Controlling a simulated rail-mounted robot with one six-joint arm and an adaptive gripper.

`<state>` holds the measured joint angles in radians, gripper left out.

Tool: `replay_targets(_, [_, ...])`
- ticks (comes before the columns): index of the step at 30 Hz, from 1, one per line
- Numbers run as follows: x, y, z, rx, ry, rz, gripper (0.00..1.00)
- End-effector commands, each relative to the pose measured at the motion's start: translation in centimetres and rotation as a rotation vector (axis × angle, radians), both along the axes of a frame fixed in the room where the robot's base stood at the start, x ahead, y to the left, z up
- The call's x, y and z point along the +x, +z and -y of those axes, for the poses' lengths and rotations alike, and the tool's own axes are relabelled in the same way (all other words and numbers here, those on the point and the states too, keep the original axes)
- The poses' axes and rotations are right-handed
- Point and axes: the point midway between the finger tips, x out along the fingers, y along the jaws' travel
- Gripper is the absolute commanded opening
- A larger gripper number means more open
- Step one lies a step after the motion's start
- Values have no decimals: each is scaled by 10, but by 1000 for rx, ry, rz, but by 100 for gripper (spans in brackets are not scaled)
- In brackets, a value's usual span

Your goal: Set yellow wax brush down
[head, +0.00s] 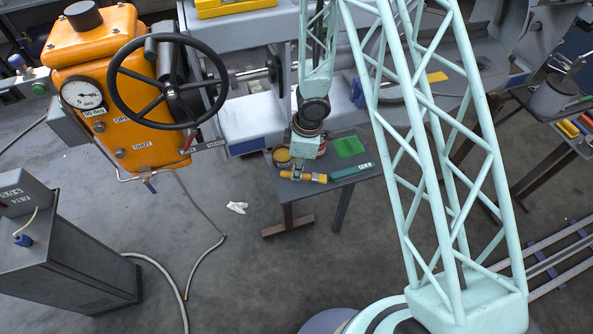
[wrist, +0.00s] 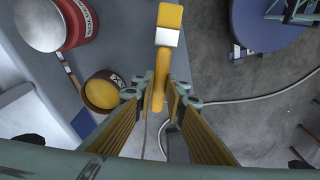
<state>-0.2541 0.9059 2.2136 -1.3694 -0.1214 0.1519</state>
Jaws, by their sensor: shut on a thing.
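My gripper (head: 298,172) is shut on the handle of the yellow wax brush (head: 319,178) at the front part of a small dark table (head: 342,188). In the wrist view, the brush (wrist: 168,17) lies between my gripper's fingers (wrist: 159,88), with its pale band and yellow head pointing away from the gripper. I cannot tell whether the brush touches the tabletop. A round tin with yellow contents (wrist: 101,92) stands left of the gripper in the wrist view; it also shows in the head view (head: 282,156).
A red tin (wrist: 78,25) stands beyond the yellow tin. A green tray (head: 349,146) and a long green tool (head: 352,171) lie right of the gripper. An orange machine with a black handwheel (head: 168,85) stands to the left. The floor before the table is mostly clear.

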Motion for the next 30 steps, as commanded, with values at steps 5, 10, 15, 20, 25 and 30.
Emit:
replay_targets(5, [0, -13, 0, 0, 0, 0, 2])
replay_targets(10, [0, -22, 0, 0, 0, 0, 2])
replay_targets(15, [0, -29, 0, 0, 0, 0, 2])
replay_targets(20, [0, -31, 0, 0, 0, 0, 2])
replay_targets(25, [0, -32, 0, 0, 0, 0, 2])
replay_targets(30, [0, -31, 0, 0, 0, 0, 2])
